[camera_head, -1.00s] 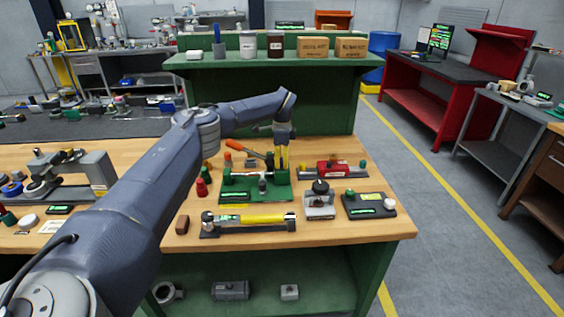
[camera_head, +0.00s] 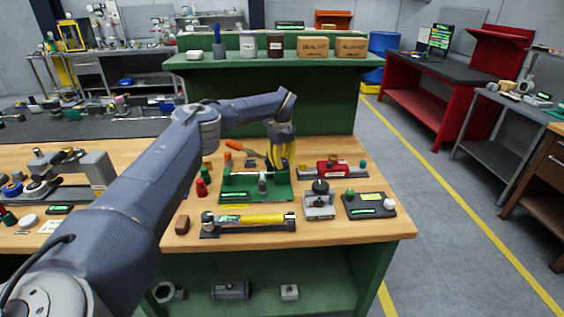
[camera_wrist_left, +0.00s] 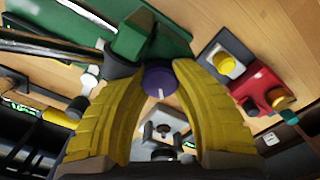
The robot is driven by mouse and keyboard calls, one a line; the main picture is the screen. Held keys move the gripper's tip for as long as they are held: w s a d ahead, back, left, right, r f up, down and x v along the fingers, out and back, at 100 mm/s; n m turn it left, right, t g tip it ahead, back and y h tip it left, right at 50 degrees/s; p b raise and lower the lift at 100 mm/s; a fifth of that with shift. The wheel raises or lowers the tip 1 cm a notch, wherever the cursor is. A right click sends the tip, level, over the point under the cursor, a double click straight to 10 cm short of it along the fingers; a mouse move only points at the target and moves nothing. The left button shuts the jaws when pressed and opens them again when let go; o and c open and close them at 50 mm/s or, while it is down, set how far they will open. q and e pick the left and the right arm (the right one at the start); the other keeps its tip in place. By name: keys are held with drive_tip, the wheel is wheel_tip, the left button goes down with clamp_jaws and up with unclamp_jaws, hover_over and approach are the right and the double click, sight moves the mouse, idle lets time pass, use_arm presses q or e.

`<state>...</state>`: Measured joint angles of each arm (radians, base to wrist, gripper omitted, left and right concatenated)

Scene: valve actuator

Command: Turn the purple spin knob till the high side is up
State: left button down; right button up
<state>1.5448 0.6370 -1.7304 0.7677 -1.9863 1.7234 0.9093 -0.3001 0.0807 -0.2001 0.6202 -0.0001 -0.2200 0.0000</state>
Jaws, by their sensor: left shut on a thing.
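The purple spin knob (camera_wrist_left: 159,80) shows in the left wrist view between the tips of my yellow-fingered left gripper (camera_wrist_left: 158,74). A pale line mark runs across its face. The fingers are closed in around its two sides. In the head view my left gripper (camera_head: 281,165) points down at the right rear of the green valve fixture (camera_head: 240,195), and the knob is hidden there. I cannot make out which side of the knob is high. My right gripper is not in view.
A yellow cylinder (camera_head: 250,220) lies on a base at the front. A grey device with a black knob (camera_head: 319,200) and a dark box (camera_head: 370,206) stand to the right. A red device (camera_head: 333,167) sits behind them.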

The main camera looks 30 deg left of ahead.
sight(282, 160)
use_arm(q)
drive_tip(key=shift+m, duration=0.3)
idle(0.4)
drive_tip(key=c, duration=0.9)
unclamp_jaws()
drive_tip(key=shift+r, duration=0.1)
wheel_tip(282, 160, up, 12)
